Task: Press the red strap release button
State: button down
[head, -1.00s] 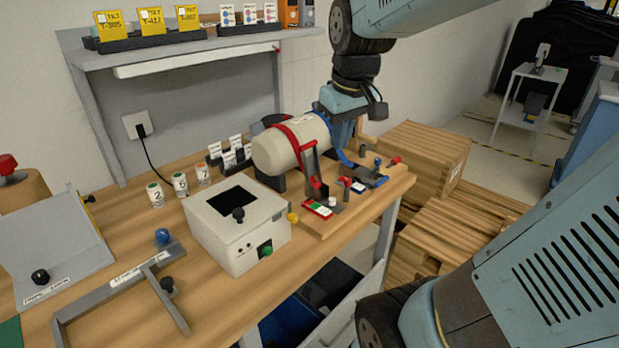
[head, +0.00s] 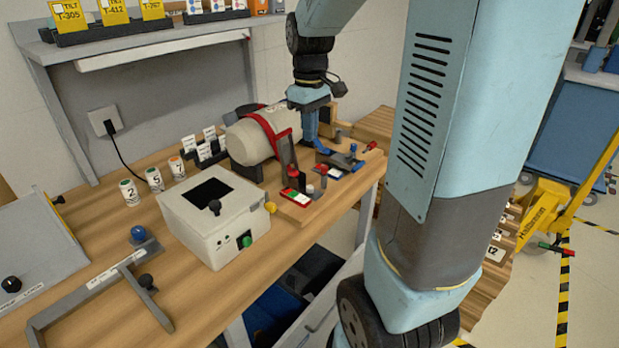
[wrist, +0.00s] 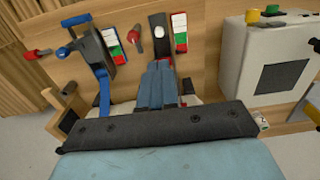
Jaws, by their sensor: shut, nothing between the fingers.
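A pale cylinder (head: 245,141) lies on the bench with a red strap (head: 264,124) around it. The red strap runs down to a dark bracket (head: 287,156) with a red knob (head: 292,171). In the wrist view a dark plate (wrist: 158,20) carries a pale round button, and a red knob (wrist: 135,32) stands left of it. I cannot tell which part is the release button. My gripper (head: 310,143) points down beside the cylinder's right end. Its fingers (wrist: 160,66) are shut and empty, apart from the knob. They hide part of the red strap end.
A blue strap (wrist: 103,92) with a blue lever (wrist: 75,22) lies left of my fingers in the wrist view. A white box (head: 215,222) with a green button stands in front of the cylinder. A shelf (head: 140,42) with card holders is behind.

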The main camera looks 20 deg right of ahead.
aim_at(310, 187)
jog(key=shift+f, duration=0.1)
dwell(0.3)
notch_tip(310, 187, down, 14)
jog(key=shift+r, duration=0.1)
dwell(0.6)
jog(key=shift+s+f, duration=0.1)
jog(key=shift+f, duration=0.7)
jog(key=shift+s+f, duration=0.25)
jog(key=shift+w+r, duration=0.25)
jog(key=shift+r, duration=0.25)
notch_tip(310, 187, up, 14)
jog(key=shift+w, duration=0.15)
